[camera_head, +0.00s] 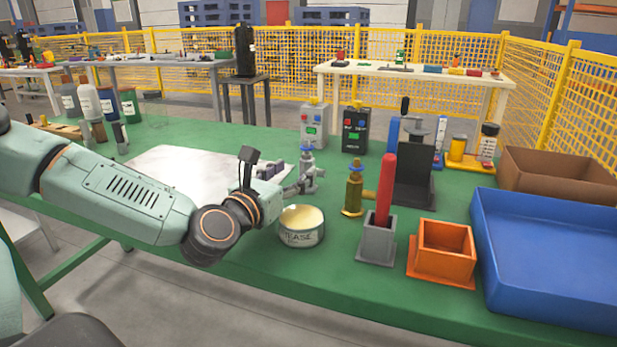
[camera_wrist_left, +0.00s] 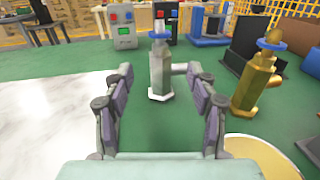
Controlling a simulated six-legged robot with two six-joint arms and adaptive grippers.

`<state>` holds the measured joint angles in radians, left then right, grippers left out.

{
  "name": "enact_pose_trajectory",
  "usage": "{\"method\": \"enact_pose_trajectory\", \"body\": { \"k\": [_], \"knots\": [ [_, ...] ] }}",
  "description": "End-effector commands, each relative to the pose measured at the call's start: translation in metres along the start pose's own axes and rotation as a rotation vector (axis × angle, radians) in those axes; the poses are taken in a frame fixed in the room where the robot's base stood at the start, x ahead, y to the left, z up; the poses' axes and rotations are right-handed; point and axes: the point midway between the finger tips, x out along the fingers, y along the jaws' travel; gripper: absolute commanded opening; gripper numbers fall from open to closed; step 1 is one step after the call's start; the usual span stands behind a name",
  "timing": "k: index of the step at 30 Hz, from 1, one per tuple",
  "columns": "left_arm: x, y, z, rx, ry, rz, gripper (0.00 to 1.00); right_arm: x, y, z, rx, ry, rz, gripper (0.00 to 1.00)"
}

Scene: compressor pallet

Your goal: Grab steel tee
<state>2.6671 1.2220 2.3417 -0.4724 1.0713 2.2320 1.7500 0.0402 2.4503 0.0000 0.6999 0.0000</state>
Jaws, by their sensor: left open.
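The steel tee (camera_head: 308,178) is a grey upright fitting with a side branch and a blue top, standing on the green table. In the left wrist view the steel tee (camera_wrist_left: 160,72) stands upright just beyond and between my fingertips, its branch pointing right. My left gripper (camera_head: 284,180) is open and empty, just left of the tee in the head view, and partly hides it there. Its purple-padded fingers show in the left wrist view, spread to either side. My right gripper is not in view.
A similar brass tee (camera_head: 354,192) stands close to the right. A round tin (camera_head: 301,238) stands in front, near my wrist. A grey holder (camera_head: 376,248) with a red rod, an orange box (camera_head: 441,277) and a blue tray (camera_head: 500,290) lie rightward. Control boxes (camera_head: 314,125) stand behind.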

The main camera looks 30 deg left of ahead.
Motion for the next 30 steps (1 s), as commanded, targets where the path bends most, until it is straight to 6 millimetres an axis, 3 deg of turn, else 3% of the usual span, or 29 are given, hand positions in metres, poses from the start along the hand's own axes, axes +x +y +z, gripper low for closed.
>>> {"method": "enact_pose_trajectory", "body": {
  "k": [18, 29, 30],
  "knots": [
    [0.043, -0.001, -0.001, 0.006, -0.002, -0.001, 0.58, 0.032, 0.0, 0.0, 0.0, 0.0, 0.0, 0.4],
    [0.047, -0.001, 0.001, 0.001, -0.003, 0.0, 0.58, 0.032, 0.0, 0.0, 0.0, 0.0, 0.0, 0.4],
    [0.047, -0.001, 0.001, 0.001, -0.003, 0.0, 0.55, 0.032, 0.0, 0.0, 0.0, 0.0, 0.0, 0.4]
  ]
}}
